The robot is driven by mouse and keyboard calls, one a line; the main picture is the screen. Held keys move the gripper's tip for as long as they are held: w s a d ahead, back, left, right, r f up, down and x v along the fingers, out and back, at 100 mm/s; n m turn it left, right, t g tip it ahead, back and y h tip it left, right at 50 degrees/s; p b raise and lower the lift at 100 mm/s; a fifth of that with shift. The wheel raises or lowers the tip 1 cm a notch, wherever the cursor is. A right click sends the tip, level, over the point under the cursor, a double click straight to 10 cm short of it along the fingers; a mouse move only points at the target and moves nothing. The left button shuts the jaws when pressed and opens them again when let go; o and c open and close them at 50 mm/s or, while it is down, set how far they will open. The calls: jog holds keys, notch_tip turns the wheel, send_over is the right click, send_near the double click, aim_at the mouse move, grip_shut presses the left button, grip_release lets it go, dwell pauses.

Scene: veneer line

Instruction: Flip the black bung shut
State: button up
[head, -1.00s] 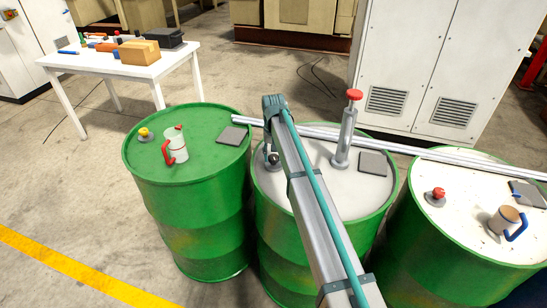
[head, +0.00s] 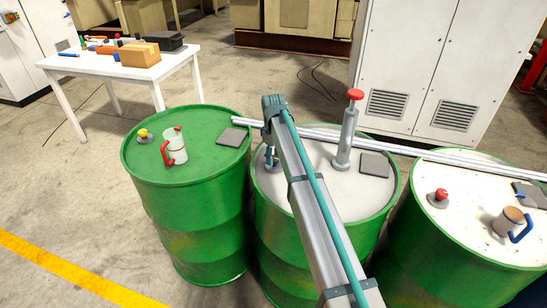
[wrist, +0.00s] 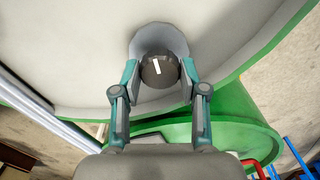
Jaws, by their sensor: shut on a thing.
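The black bung (wrist: 158,68) is a dark round cap with a white mark, sitting in a grey round collar (wrist: 176,38) on the pale lid of the middle green drum (head: 330,185). My gripper (wrist: 161,80) has its two teal-tipped fingers on either side of the bung, shut on it. In the head view my gripper (head: 270,156) is at the left side of that lid, and the arm and fingers mostly hide the bung. I cannot tell the bung's tilt clearly.
A grey pump with a red knob (head: 347,130) stands on the same lid beside a dark square pad (head: 374,165). A metal rail (head: 400,148) runs behind. The left drum (head: 190,200) holds a yellow bung (head: 143,135) and a jug (head: 174,148). The right drum has a red bung (head: 440,196).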

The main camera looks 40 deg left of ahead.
jog(key=shift+n, duration=0.6)
jog(key=o, duration=1.1)
jog(key=shift+o, duration=0.2)
jog(key=shift+r, duration=0.15)
notch_tip(320, 180, up, 12)
